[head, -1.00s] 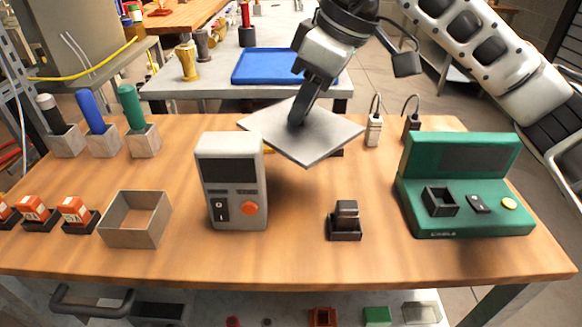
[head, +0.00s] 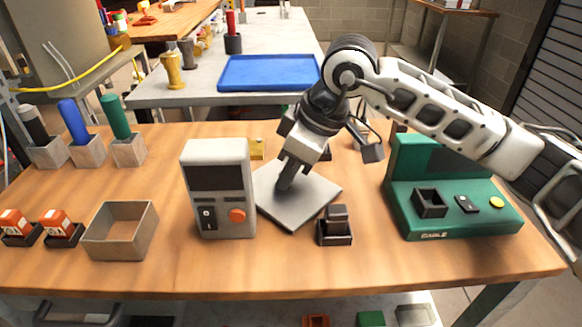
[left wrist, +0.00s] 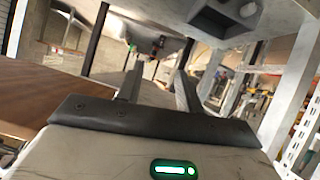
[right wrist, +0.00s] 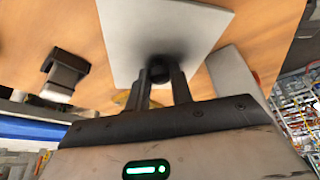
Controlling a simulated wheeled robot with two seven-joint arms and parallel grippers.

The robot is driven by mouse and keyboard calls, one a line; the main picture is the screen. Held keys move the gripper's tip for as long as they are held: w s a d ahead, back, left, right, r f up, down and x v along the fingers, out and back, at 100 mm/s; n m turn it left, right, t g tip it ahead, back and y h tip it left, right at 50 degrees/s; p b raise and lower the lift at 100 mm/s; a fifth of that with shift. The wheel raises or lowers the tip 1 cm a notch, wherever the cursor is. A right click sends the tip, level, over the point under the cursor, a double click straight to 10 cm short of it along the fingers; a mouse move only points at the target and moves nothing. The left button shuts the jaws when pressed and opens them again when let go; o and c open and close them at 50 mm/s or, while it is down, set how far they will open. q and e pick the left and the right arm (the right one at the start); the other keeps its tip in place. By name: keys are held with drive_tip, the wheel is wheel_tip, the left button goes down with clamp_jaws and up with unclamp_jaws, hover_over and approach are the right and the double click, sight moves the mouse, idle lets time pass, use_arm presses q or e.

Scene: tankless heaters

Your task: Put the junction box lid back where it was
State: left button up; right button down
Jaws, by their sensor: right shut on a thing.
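The lid is a flat, light grey square plate (head: 308,200) with a dark knob, also in the right wrist view (right wrist: 130,38). My right gripper (head: 285,186) is shut on its knob from above, and it shows in the right wrist view (right wrist: 158,80). The plate is low over the middle of the table, between the grey meter and the small black holder; I cannot tell whether it touches the table. An open-topped grey box (head: 105,246) stands at the left front. My left gripper (left wrist: 155,85) is open and empty, away from these things.
A grey meter (head: 219,180) with an orange knob stands between the box and the plate. Orange switches (head: 62,226) and coloured handles (head: 122,115) are at the left.

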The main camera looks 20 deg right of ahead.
drive_tip(key=shift+f, duration=0.15)
drive_tip(key=c, duration=1.2)
unclamp_jaws()
drive_tip(key=shift+c, duration=0.2)
